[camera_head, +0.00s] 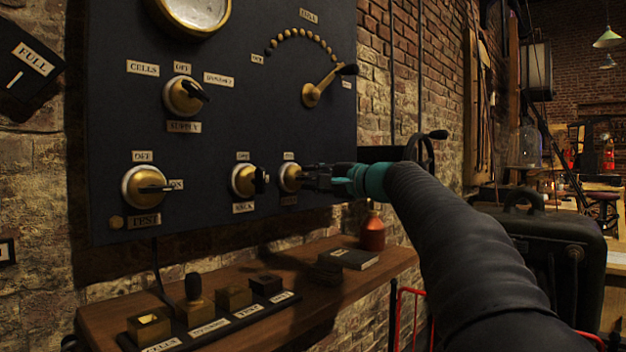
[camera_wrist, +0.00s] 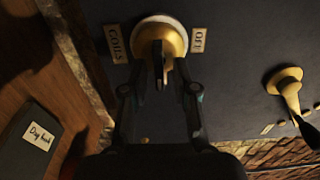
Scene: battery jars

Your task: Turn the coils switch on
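The coils switch is a brass-coloured round knob with a dark handle, on the dark panel. It shows in the head view (camera_head: 289,177), at the right end of the lower row, and in the wrist view (camera_wrist: 160,40) at top centre. In the wrist view, a COILS label (camera_wrist: 116,43) is left of it and an OFF label (camera_wrist: 199,40) right of it. Its dark handle (camera_wrist: 158,66) points towards the bottom of that view. My gripper (camera_wrist: 160,92) is open at the switch, one finger on either side of the handle, with gaps visible. It partly hides the switch in the head view (camera_head: 312,178).
Left of the coils switch are another knob (camera_head: 246,180) and the test switch (camera_head: 146,186). The supply switch (camera_head: 184,96) and a brass lever (camera_head: 322,88) are above. A wooden shelf (camera_head: 300,312) below holds a red bottle (camera_head: 372,232) and a book (camera_head: 348,258).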

